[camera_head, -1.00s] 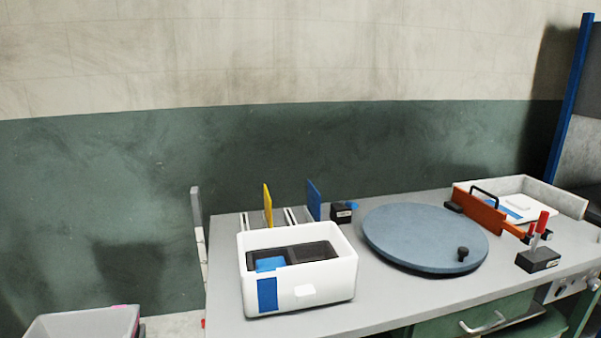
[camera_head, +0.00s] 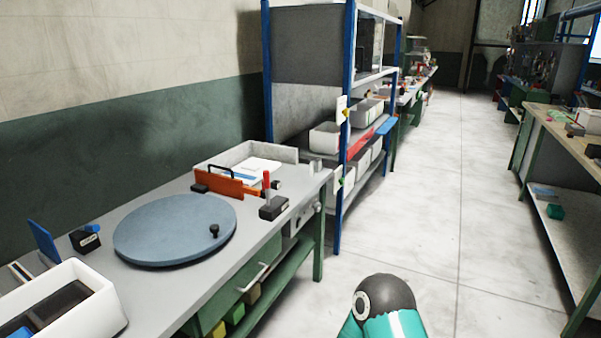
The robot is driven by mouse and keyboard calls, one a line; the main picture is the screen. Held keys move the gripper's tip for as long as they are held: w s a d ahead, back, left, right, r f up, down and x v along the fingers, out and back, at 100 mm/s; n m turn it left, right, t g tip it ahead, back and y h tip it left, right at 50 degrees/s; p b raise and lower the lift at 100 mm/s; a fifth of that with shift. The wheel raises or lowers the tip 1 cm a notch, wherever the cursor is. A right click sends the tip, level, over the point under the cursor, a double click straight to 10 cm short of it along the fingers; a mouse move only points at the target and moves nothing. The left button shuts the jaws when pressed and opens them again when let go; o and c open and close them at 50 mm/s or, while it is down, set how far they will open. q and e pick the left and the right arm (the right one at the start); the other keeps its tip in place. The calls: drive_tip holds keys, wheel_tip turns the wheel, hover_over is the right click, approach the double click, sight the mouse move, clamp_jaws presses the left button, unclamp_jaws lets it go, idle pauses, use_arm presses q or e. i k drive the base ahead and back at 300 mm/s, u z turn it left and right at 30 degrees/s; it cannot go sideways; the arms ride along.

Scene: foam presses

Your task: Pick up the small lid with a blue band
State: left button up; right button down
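A flat white piece with a blue band (camera_head: 263,165), which looks like the lid, lies in a shallow pale tray (camera_head: 287,155) at the far end of the grey workbench. An orange plate with a black handle (camera_head: 224,182) stands in front of it and hides part of it. Neither of my grippers is in view. Only a teal and dark grey joint of one of my arms shows at the bottom, right of the bench.
A blue-grey round disc (camera_head: 175,229) with a black knob lies mid-bench. A white box (camera_head: 92,315) is cut off at lower left. A block with a red lever (camera_head: 272,207) stands near the front edge. A blue-post shelf (camera_head: 347,120) stands beyond the bench; open floor (camera_head: 430,220) lies right.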

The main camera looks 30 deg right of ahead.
sight(250, 171)
drive_tip(key=u, duration=1.05)
drive_tip(key=i, duration=0.15)
drive_tip(key=z, duration=3.2)
drive_tip(key=i, duration=4.9)
drive_tip(key=u, duration=0.05)
